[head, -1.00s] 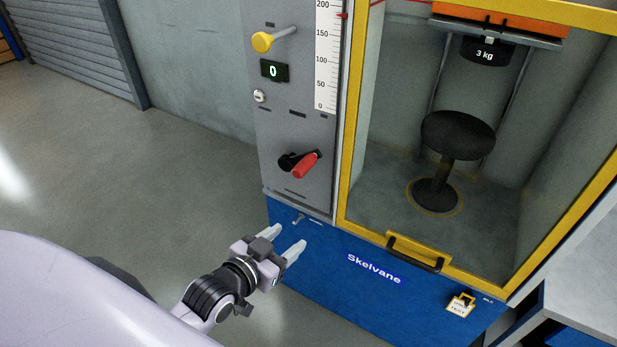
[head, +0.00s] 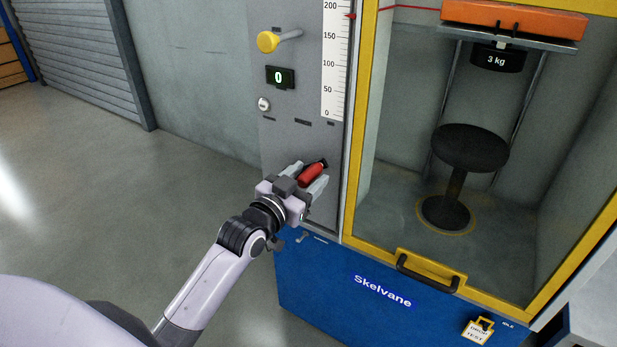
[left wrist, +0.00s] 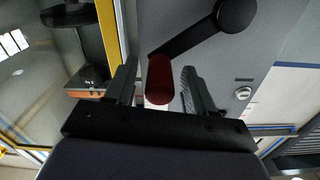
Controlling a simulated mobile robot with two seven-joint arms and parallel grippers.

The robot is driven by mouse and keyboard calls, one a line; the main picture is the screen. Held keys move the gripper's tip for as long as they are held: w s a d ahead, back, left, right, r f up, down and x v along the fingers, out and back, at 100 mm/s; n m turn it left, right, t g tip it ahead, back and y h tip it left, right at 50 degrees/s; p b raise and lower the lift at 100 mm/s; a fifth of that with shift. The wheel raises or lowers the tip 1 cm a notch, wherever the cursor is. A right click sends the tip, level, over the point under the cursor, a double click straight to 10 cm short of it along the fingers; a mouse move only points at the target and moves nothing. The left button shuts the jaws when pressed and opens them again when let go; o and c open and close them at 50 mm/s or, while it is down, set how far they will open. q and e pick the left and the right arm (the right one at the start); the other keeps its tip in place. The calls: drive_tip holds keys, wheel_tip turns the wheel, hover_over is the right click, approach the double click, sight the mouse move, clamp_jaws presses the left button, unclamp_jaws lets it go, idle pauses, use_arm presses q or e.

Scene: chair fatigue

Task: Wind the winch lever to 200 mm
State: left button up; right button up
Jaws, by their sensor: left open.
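The winch lever is a black crank with a red grip (head: 313,174) on the grey panel (head: 290,143). My left gripper (head: 308,175) is open, with one finger on each side of the red grip. In the left wrist view the red grip (left wrist: 160,80) stands between the two fingers, with dark gaps beside it. The black crank arm (left wrist: 188,36) runs from it to a round hub (left wrist: 237,14). The scale (head: 335,65) reads from 0 to 200, with a red pointer (head: 350,16) between 150 and 200. My right gripper is not in view.
A yellow knob (head: 268,42) and a display (head: 280,77) showing 0 sit above the lever. To the right, a yellow-framed cabinet holds a black stool (head: 468,148) under a 3 kg weight (head: 497,58). A yellow drop test tag (head: 479,329) hangs at lower right.

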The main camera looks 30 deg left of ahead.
use_arm(q)
drive_tip(key=shift+w, duration=0.45)
clamp_jaws()
drive_tip(key=shift+d+f+m+p, duration=0.35)
drive_tip(key=shift+f+m+p, duration=0.1)
drive_tip(key=shift+m, duration=0.15)
drive_tip(key=shift+s+d+f+m, duration=0.1)
drive_tip(key=shift+d+f+m, duration=0.1)
drive_tip(key=shift+f+m, duration=0.25)
drive_tip(key=shift+d+f+m, duration=0.35)
drive_tip(key=shift+f+m, duration=0.5)
drive_tip(key=shift+m, duration=0.1)
unclamp_jaws()
drive_tip(key=shift+r, duration=0.1)
